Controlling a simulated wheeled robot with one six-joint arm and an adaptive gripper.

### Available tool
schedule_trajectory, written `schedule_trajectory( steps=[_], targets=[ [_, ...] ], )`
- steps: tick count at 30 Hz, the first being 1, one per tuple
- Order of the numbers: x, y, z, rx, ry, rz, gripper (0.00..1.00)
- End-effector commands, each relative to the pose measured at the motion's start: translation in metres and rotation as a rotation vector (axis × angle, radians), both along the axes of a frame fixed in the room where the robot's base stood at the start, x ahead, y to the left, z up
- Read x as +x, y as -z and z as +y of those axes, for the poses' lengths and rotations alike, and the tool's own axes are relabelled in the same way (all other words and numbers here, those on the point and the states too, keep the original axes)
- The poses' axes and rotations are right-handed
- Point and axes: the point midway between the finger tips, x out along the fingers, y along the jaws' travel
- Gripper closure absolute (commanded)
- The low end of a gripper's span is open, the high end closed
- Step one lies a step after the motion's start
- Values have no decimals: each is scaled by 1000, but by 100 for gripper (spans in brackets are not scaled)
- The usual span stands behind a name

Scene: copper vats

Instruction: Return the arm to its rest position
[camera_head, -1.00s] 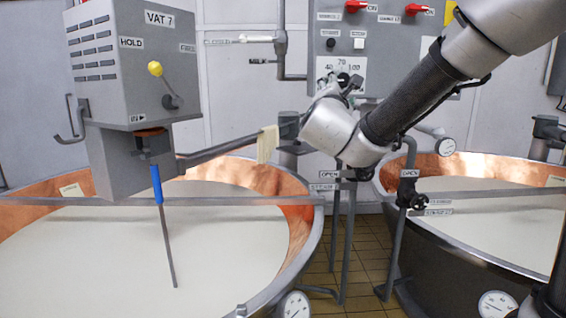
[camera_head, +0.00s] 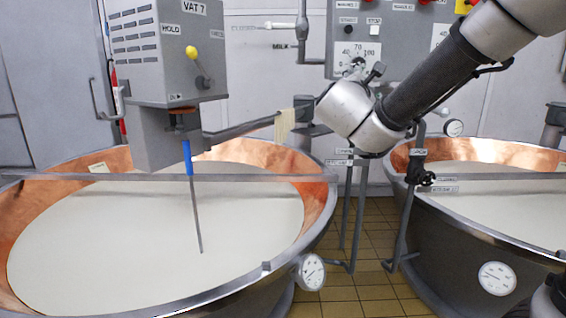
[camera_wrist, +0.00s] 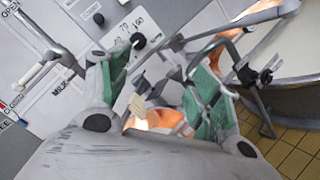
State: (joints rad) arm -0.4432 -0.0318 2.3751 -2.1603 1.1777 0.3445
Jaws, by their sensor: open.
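My arm reaches in from the top right in the head view. My gripper (camera_head: 372,72) is at its far end, mostly hidden behind the wrist and in front of the grey control panel (camera_head: 418,45). In the wrist view my gripper (camera_wrist: 160,92) shows two spread fingers with green pads and nothing held between them. A pale cloth (camera_wrist: 138,104) shows beyond the gap between the fingers. In the head view this cloth (camera_head: 284,125) hangs on a grey bar beside the left vat, apart from my gripper.
The left copper vat (camera_head: 325,200) holds white liquid, under a grey VAT 7 box (camera_head: 160,55) with a blue-handled rod. A right vat (camera_head: 450,225) stands opposite. Pipes with valves (camera_head: 418,172) rise between them, below my wrist. Tiled floor (camera_head: 365,290) shows in the gap.

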Motion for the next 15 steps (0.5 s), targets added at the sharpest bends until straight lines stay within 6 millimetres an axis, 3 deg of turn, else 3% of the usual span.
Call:
schedule_trajectory(
  steps=[8,11,15],
  targets=[
    [-14,40,-53,136,178,148,37],
    [-30,59,-81,225,270,214,37],
    [-71,92,-129,419,440,321,37]
  ],
)
